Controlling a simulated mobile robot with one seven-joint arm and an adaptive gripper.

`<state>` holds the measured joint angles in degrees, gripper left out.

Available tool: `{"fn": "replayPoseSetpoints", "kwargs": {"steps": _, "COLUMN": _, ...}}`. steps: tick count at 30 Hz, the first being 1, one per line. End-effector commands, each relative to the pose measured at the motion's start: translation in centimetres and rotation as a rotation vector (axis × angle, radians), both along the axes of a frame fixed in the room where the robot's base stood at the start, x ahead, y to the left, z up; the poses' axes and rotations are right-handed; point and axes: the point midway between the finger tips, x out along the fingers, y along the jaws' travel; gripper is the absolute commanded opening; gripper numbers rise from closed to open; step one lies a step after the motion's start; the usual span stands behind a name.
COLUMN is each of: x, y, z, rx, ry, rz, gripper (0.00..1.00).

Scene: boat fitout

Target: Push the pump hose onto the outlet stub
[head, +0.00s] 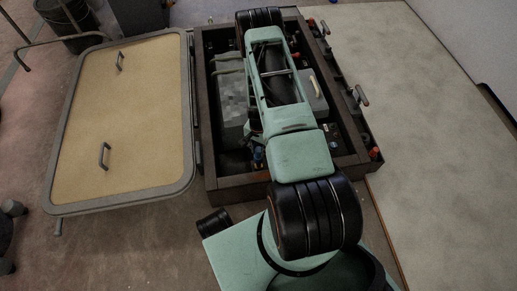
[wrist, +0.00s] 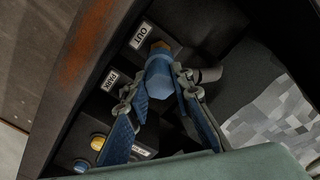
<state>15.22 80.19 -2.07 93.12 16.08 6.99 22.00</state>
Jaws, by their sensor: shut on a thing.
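In the wrist view my gripper (wrist: 157,82) has its two blue-padded fingers on either side of a blue faceted piece, which looks like the end of the pump hose (wrist: 161,80). The fingers are shut on it. Just beyond its far end a brass-coloured fitting (wrist: 160,46), apparently the outlet stub, shows beside the label "OUT" (wrist: 142,35). The blue piece lines up with the fitting and looks close to it or touching; I cannot tell how far over it sits. The rest of the hose is hidden. In the head view my arm covers most of this area.
Yellow (wrist: 98,142) and blue (wrist: 81,166) round fittings sit along the same wall. The dark box frame (head: 235,194) surrounds the work; an open hatch lid (head: 130,150) lies left.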

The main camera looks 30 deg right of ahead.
Motion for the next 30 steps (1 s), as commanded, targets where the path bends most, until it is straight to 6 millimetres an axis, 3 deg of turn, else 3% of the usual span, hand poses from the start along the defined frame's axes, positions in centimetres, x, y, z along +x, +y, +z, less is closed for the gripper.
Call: {"fn": "replayPoseSetpoints", "kwargs": {"steps": 30, "x": 0.0, "y": 0.0, "z": -2.9, "rx": 0.001, "ry": 0.001, "rz": 0.000, "gripper": 0.00}}
